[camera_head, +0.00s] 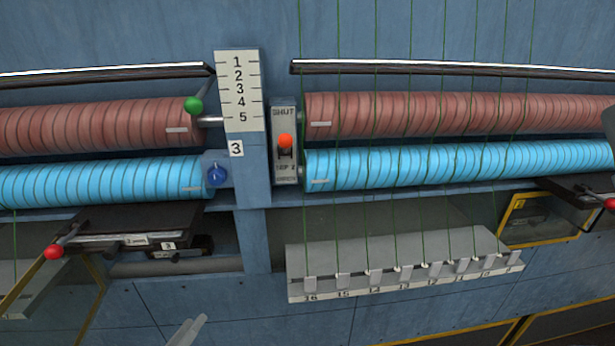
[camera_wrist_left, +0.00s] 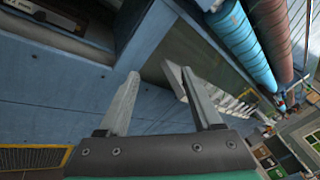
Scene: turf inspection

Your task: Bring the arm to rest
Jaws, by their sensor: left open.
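My left gripper (camera_head: 190,328) shows only by its pale fingertips at the bottom edge of the head view, in front of the blue lower panel. In the left wrist view the left gripper (camera_wrist_left: 160,82) has its two grey fingers well apart with nothing between them. It hangs free of the machine front, apart from the rollers and the slotted rail. My right gripper is not seen in either view.
Red rollers (camera_head: 420,115) and blue rollers (camera_head: 430,165) run across the machine. A lever switch (camera_head: 285,142) sits on the post. Green threads run down to a numbered rail (camera_head: 400,285). Red-knobbed levers (camera_head: 53,252) stick out. The lower panel (camera_head: 250,318) is mostly clear.

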